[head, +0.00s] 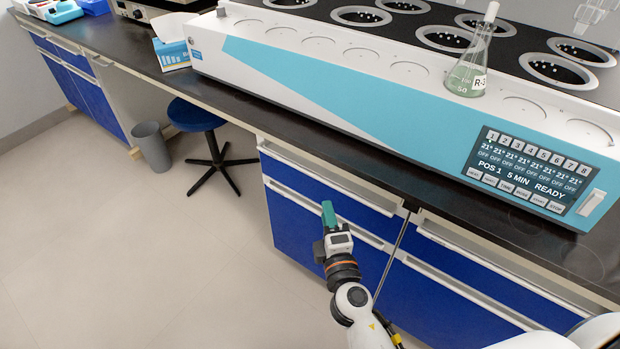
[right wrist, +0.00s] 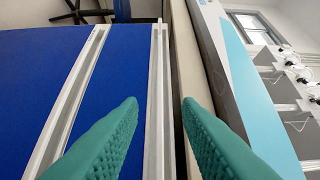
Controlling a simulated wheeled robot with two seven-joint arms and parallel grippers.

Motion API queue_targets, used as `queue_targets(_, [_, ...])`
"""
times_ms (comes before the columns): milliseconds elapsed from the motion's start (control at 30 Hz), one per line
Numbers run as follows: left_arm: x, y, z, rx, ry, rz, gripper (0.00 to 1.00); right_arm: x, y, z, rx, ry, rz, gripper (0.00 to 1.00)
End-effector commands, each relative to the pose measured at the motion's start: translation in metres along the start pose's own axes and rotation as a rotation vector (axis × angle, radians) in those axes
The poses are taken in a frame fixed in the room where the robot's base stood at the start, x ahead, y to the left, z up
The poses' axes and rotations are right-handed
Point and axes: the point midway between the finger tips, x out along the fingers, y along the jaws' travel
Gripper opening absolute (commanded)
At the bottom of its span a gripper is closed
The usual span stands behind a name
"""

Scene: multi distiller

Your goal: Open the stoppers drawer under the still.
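The still is a long white and turquoise unit (head: 400,85) on the dark bench, with a control panel at its right end. Under it is a blue cabinet with drawers that have pale rail handles. The top left drawer (head: 290,179) looks shut, and no stoppers label is readable. My right gripper (head: 329,213) is in front of this drawer. In the right wrist view its two green fingers (right wrist: 161,102) are open and apart, with the upper pale rail (right wrist: 157,70) seen between them. I cannot tell whether they touch it. My left gripper is not in view.
More blue drawers (head: 460,268) are to the right, past a narrow gap. A stool (head: 197,116) and grey bin (head: 152,146) stand left of the cabinet. A flask (head: 466,75) with green liquid stands on the still. The floor in front is clear.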

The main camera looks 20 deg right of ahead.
Motion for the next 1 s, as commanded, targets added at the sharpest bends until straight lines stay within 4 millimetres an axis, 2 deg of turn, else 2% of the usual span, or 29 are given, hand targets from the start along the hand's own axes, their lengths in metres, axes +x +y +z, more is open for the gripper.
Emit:
queue_targets(233, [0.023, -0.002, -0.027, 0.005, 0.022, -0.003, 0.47, 0.051, -0.004, 0.001, 0.004, -0.001, -0.002, 0.31])
queue_targets(500, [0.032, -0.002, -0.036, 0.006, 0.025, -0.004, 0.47, 0.094, -0.001, 0.0, 0.003, -0.001, 0.001, 0.31])
queue_targets(700, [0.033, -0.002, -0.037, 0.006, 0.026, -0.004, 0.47, 0.106, 0.0, 0.0, 0.004, 0.0, 0.001, 0.31])
queue_targets(967, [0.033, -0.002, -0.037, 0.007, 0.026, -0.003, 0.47, 0.106, 0.0, 0.0, 0.004, -0.001, 0.002, 0.31])
queue_targets(1000, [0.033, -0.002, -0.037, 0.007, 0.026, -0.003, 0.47, 0.106, 0.0, 0.0, 0.004, -0.001, 0.002, 0.24])
